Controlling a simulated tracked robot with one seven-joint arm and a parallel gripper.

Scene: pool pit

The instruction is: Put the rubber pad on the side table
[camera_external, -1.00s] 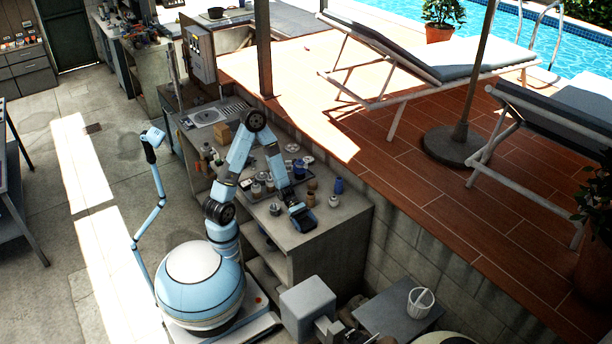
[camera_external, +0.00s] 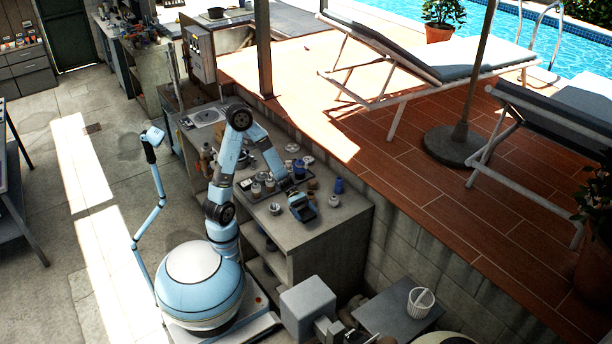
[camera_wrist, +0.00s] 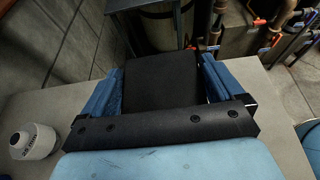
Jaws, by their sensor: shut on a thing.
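The rubber pad (camera_wrist: 160,80) is a flat black square, held between the blue fingers of my gripper (camera_wrist: 158,84) in the wrist view. My gripper (camera_external: 302,208) is shut on it, over the front right part of the workbench, close above the top. In the outside view the pad is small and dark at the gripper's tip. A low grey table, which looks like the side table (camera_external: 382,312), stands beyond the bench's right end, lower down, with a white bucket (camera_external: 420,302) on it.
The grey workbench (camera_external: 325,235) carries a tray with jars, a blue bottle (camera_external: 338,186) and small containers around my gripper. A white jar (camera_wrist: 34,141) is at the left of the wrist view. A grey box-shaped machine (camera_external: 308,308) stands left of the low table.

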